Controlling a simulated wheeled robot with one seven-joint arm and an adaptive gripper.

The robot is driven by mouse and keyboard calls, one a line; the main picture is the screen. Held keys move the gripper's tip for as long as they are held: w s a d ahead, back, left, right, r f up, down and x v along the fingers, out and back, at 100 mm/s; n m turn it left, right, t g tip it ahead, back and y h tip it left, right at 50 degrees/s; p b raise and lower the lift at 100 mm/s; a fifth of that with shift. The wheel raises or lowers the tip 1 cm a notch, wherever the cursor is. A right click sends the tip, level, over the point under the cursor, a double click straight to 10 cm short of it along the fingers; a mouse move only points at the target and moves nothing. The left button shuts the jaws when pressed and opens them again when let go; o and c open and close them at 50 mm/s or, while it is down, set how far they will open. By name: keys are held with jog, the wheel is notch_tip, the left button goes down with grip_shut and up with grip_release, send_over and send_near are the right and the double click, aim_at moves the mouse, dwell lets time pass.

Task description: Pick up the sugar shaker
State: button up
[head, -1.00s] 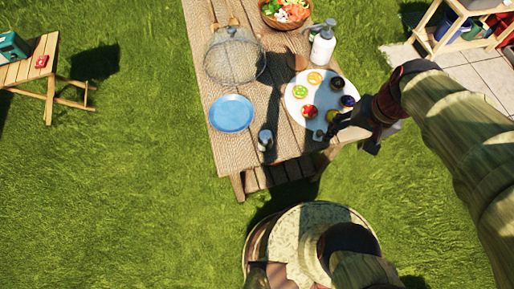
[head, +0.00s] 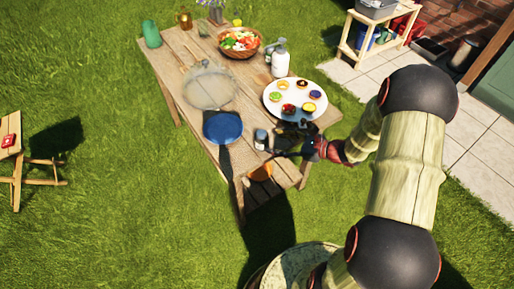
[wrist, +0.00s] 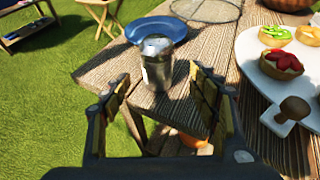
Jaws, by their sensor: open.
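The sugar shaker (head: 260,139), a small cylinder with a silvery top, stands upright at the near edge of the wooden table (head: 190,55). In the wrist view the shaker (wrist: 157,68) is just beyond my gripper (wrist: 163,92), roughly centred between the two spread fingers. My gripper is open and empty, and it reaches in low from the right in the head view (head: 279,153). I see no contact with the shaker. The fingertips are small and dark in the head view.
A blue plate (head: 222,127) lies behind the shaker. A mesh cover (head: 208,88), white pump bottle (head: 280,63) and salad bowl (head: 239,42) stand farther back.

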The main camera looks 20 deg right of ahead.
aim_at(267, 142)
jog(key=b+x, duration=0.2)
jog(key=x, duration=0.4)
jog(key=shift+a+f+b, duration=0.3)
jog(key=shift+a+b, duration=0.05)
jog(key=shift+w+a+f, duration=0.1)
jog(key=shift+w+a, duration=0.3)
jog(key=shift+w, duration=0.1)
jog(key=shift+c, duration=1.4)
jog(key=c, duration=1.1)
